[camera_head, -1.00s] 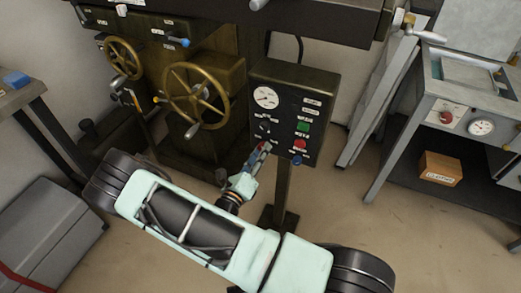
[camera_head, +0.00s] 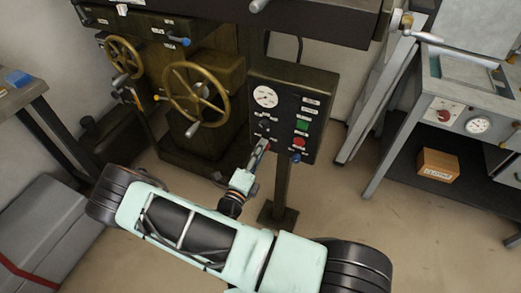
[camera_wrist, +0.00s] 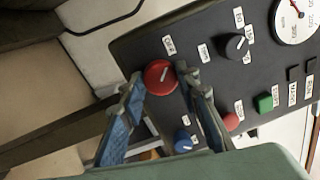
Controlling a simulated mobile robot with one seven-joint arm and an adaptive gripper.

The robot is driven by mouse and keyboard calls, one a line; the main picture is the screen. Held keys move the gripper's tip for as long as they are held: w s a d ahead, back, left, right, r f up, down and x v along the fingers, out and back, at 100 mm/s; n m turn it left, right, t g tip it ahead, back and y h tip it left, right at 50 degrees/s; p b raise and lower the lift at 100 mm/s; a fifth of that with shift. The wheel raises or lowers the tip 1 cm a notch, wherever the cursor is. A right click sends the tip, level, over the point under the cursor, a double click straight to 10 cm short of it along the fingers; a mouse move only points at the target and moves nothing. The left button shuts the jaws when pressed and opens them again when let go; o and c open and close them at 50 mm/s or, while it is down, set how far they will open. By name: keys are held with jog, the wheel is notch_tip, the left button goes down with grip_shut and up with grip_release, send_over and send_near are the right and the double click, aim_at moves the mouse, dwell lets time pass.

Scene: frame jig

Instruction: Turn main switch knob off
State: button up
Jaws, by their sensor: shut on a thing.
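A round red knob (camera_wrist: 159,77) sits on the dark control panel (camera_head: 312,88) and shows in the wrist view, with a pale mark on its face. My gripper (camera_wrist: 162,80) has a fingertip on each side of it and is shut on it. In the head view my gripper (camera_head: 262,146) reaches the panel's lower left part and hides the red knob there. The small labels are too blurred to read.
Near the knob are a black knob (camera_wrist: 236,45), a blue knob (camera_wrist: 183,140), a red button (camera_wrist: 232,121) and a green button (camera_wrist: 264,102). A brass handwheel (camera_head: 195,95) stands left of the panel. A grey bench (camera_head: 440,85) stands right.

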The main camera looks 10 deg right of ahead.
dwell(0.3)
jog(key=o, duration=1.2)
jog(key=shift+c, duration=0.2)
jog(key=v, duration=1.2)
